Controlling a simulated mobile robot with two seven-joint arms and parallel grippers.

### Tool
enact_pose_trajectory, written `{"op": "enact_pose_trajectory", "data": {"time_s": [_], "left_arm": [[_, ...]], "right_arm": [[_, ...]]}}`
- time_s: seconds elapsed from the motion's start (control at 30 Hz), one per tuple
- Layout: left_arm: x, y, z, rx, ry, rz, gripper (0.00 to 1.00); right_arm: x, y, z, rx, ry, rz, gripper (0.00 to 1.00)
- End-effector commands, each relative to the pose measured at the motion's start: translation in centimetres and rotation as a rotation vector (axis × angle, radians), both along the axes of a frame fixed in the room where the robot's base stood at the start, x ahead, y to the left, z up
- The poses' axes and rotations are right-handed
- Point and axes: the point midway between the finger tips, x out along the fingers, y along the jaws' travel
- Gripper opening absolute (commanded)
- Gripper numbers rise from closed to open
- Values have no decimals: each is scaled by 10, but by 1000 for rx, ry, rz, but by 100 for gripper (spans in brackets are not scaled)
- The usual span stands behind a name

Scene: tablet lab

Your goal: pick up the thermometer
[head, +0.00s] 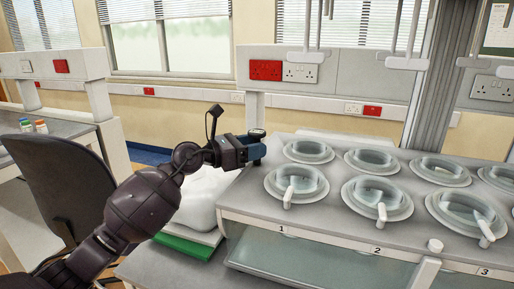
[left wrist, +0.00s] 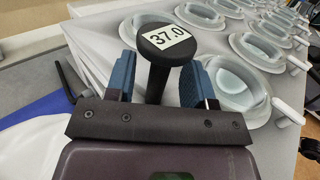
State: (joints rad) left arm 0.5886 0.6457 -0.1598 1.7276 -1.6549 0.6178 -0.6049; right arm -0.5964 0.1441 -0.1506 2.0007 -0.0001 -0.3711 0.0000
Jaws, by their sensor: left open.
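The thermometer (left wrist: 165,42) has a black round head with a white display reading 37.0 and a dark stem. In the left wrist view its stem stands between the two blue fingers of my left gripper (left wrist: 160,82), with a visible gap on each side. The gripper is open. In the head view, the left gripper (head: 250,149) is at the left edge of the machine top, and the thermometer's dark head (head: 256,133) shows just above the fingers. The lower end of the stem is hidden. My right gripper is not in view.
The grey machine (head: 330,222) has several round lidded wells with handles, just right of the gripper. A white rounded object (head: 203,197) and a green item (head: 188,246) lie below my left arm. A dark chair (head: 65,185) stands at the left.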

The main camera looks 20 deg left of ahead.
Motion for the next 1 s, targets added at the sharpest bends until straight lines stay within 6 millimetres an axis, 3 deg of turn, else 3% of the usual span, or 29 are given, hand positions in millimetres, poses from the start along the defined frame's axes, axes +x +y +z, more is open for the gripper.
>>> {"op": "enact_pose_trajectory", "data": {"time_s": [0.37,0.7,1.0], "left_arm": [[9,-9,-1,1,2,0,49],[8,-9,-1,1,2,0,0],[8,-9,1,1,1,0,0]], "right_arm": [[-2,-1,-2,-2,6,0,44],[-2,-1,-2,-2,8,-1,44],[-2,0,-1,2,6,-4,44]]}}
